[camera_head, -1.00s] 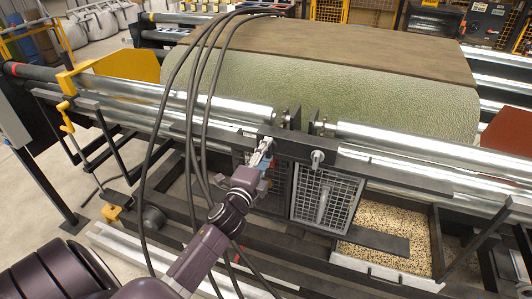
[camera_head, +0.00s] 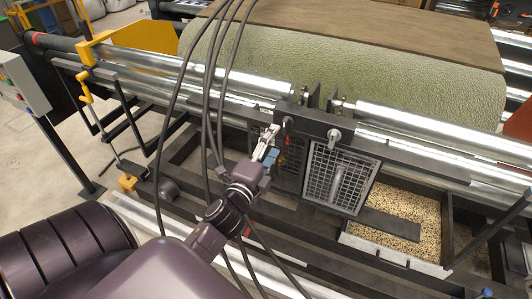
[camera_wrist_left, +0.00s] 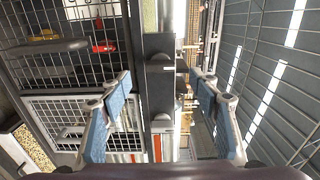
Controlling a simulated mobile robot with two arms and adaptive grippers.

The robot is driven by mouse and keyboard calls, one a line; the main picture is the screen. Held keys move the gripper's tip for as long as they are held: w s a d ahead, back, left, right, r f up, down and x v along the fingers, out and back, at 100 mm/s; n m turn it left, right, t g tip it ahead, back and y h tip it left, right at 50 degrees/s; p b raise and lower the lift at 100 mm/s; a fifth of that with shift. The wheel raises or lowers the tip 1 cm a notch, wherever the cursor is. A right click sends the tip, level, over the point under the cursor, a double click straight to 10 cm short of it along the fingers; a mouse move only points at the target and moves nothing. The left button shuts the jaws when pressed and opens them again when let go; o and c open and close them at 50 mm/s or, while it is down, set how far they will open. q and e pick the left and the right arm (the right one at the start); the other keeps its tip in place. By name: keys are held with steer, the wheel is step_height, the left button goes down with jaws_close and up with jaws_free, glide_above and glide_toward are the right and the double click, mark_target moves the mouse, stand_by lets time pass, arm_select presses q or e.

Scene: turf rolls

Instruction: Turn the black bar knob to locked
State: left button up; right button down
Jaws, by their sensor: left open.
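My left gripper (camera_head: 266,143) is open and empty, in front of the dark beam (camera_head: 405,154) below the metal rollers. A small dark knob (camera_head: 288,122) sits on the beam just beyond my fingertips, apparently the bar knob. In the left wrist view, my open fingers (camera_wrist_left: 165,80) stand either side of the beam, with a dark fitting (camera_wrist_left: 160,47) between and beyond them. I cannot tell contact, nor the knob's exact angle. A second, silver-grey knob (camera_head: 333,136) sits further right on the beam. My right gripper is not in view.
A mesh guard (camera_head: 338,176) hangs below the beam, right of my gripper. Black cables (camera_head: 166,125) hang in front of the rollers. A large green turf roll (camera_head: 400,75) lies behind.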

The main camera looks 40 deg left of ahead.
arm_select(q)
steer(key=v, duration=0.5)
stand_by(0.4)
steer(key=s+d+f+n+g+h, duration=0.1)
steer(key=d+f+n+g, duration=0.1)
steer(key=f, duration=1)
steer(key=s+d+f+n+g+h, duration=0.1)
steer(key=f+n+g, duration=0.15)
steer(key=f, duration=1.05)
steer(key=s+d+f+n+g+h, duration=0.15)
steer(key=s+f, duration=0.25)
steer(key=f, duration=0.4)
steer(key=s+d+f+n+g, duration=0.1)
steer(key=s+d+f+g, duration=0.2)
steer(key=f, duration=0.5)
steer(key=s+d+f+n+g, duration=0.1)
steer(key=s+f+n+g, duration=0.1)
steer(key=s+f, duration=0.4)
steer(key=s+d+f+n+g+b, duration=0.1)
steer(key=s+f+g, duration=0.2)
steer(key=s+f, duration=0.4)
steer(key=s+d+f+n+g, duration=0.2)
steer(key=s+f, duration=0.5)
steer(key=s, duration=1.1)
steer(key=shift+s+n+h, duration=0.2)
steer(key=shift+n+h, duration=0.1)
steer(key=shift+h, duration=0.15)
steer(key=shift+d+f, duration=0.1)
